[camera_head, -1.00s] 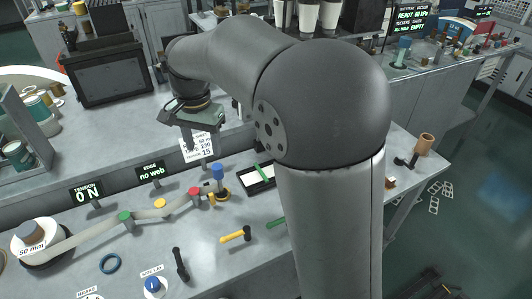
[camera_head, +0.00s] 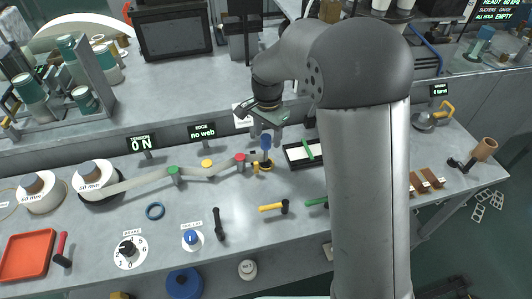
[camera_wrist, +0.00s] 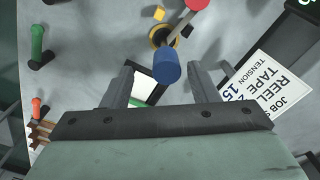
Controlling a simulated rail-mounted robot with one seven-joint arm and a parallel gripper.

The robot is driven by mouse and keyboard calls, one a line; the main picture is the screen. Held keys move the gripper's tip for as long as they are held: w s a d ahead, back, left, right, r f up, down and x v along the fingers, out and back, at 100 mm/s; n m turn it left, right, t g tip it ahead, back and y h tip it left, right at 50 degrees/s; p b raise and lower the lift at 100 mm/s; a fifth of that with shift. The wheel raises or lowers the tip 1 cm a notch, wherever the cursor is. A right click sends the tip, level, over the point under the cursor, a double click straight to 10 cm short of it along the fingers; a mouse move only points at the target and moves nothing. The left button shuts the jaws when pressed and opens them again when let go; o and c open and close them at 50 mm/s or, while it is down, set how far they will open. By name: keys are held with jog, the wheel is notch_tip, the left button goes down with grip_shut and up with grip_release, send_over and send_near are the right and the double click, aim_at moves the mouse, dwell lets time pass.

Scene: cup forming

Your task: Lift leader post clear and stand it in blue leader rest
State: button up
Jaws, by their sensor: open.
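The leader post is most likely the blue-topped post (camera_head: 266,142) standing upright in a dark and yellow base at the right end of the pale web. Its blue top also shows in the wrist view (camera_wrist: 167,66), between my fingers. My gripper (camera_head: 266,131) is open and empty, pointing down just above the post. In the wrist view the gripper (camera_wrist: 160,70) has one finger on each side of the blue top, with gaps.
The web runs from the 50 mm reel (camera_head: 97,182) past green, yellow and red rollers (camera_head: 240,158). A black tray (camera_head: 303,153) stands right of the post. A sign card (camera_wrist: 265,88) stands close by.

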aim_at(266, 144)
jog(key=shift+w+a+f+p, duration=0.15)
jog(key=shift+f+p, duration=0.25)
jog(key=shift+f, duration=0.9)
jog(key=shift+w+a+f+p, duration=0.1)
jog(key=shift+f+p, duration=0.3)
jog(key=shift+f, duration=0.9)
jog(key=shift+c, duration=0.3)
grip_shut()
jog(key=shift+r, duration=0.15)
